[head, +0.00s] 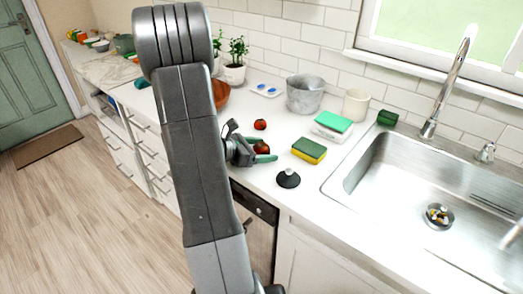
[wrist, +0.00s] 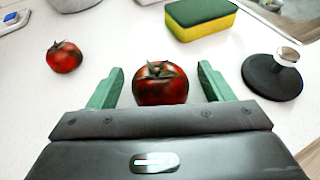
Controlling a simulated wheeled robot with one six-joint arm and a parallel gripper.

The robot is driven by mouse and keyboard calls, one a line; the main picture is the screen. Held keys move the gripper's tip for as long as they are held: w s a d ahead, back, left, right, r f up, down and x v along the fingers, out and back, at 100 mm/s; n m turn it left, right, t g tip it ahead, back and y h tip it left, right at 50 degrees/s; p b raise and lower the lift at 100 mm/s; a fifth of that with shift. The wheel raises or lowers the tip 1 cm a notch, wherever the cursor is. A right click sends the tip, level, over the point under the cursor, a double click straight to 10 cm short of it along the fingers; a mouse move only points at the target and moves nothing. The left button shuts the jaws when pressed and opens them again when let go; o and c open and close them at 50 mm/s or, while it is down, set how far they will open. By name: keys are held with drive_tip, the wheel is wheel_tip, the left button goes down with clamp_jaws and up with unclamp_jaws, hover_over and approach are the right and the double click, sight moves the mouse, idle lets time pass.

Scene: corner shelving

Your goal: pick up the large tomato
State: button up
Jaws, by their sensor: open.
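The large tomato (wrist: 161,86) is red with a dark green stem and sits on the white counter. It lies between the two green fingers of my gripper (wrist: 158,88), with a gap on each side in the wrist view. My gripper (head: 264,152) is open and low over the counter. In the head view the large tomato (head: 262,148) is partly hidden by the gripper. A smaller tomato (wrist: 64,57) sits apart, to the left and farther back; it also shows in the head view (head: 260,125).
A yellow and green sponge (head: 309,151) and a black stopper (head: 288,178) stand to the right of the gripper. The sink (head: 440,180) lies farther right. A metal bucket (head: 305,94), a cream cup (head: 356,104) and a white box with a green sponge (head: 333,123) are behind.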

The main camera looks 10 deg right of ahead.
drive_tip(key=c, duration=1)
drive_tip(key=shift+c, duration=0.2)
drive_tip(key=shift+r, duration=0.1)
